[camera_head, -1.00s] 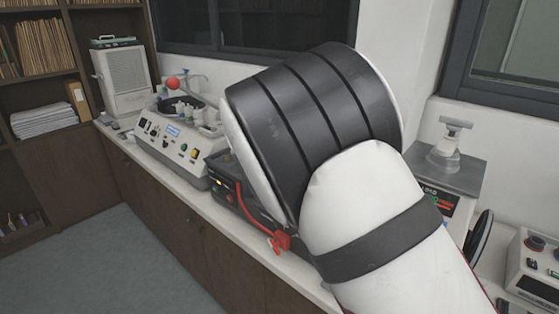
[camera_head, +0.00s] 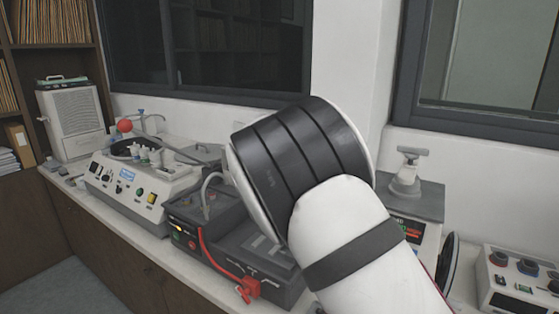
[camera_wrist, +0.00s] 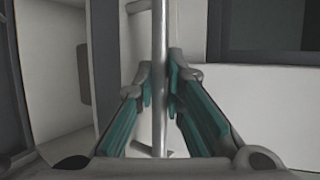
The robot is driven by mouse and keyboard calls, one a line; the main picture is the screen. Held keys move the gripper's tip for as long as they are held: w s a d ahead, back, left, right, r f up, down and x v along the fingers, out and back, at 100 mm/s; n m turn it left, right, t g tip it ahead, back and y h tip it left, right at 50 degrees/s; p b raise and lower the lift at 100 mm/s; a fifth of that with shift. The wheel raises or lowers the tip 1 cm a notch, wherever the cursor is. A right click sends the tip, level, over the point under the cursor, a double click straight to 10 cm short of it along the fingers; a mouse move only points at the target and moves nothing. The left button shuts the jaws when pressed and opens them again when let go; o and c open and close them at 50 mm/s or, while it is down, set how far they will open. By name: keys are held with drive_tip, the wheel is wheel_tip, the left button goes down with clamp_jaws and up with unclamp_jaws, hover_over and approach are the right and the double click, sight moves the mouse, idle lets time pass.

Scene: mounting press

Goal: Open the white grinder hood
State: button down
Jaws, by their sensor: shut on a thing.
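In the wrist view, my gripper (camera_wrist: 160,85) is shut on an upright metal bar (camera_wrist: 160,45), which runs between the teal finger pads and out of the top of the picture. A plain white surface (camera_wrist: 240,105) lies behind the bar to the right. A pale panel with a dark slot (camera_wrist: 65,60) stands to the left. I cannot tell for sure which of these belongs to the white grinder hood. In the head view, my arm hides my gripper and whatever it holds.
A weighing device (camera_head: 415,200) and a control box (camera_head: 515,280) are at right.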

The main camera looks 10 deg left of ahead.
drive_tip(key=c, duration=1.9)
unclamp_jaws()
drive_tip(key=shift+s, duration=0.15)
drive_tip(key=v, duration=1.1)
drive_tip(key=shift+s+r, duration=0.15)
drive_tip(key=shift+s, duration=0.2)
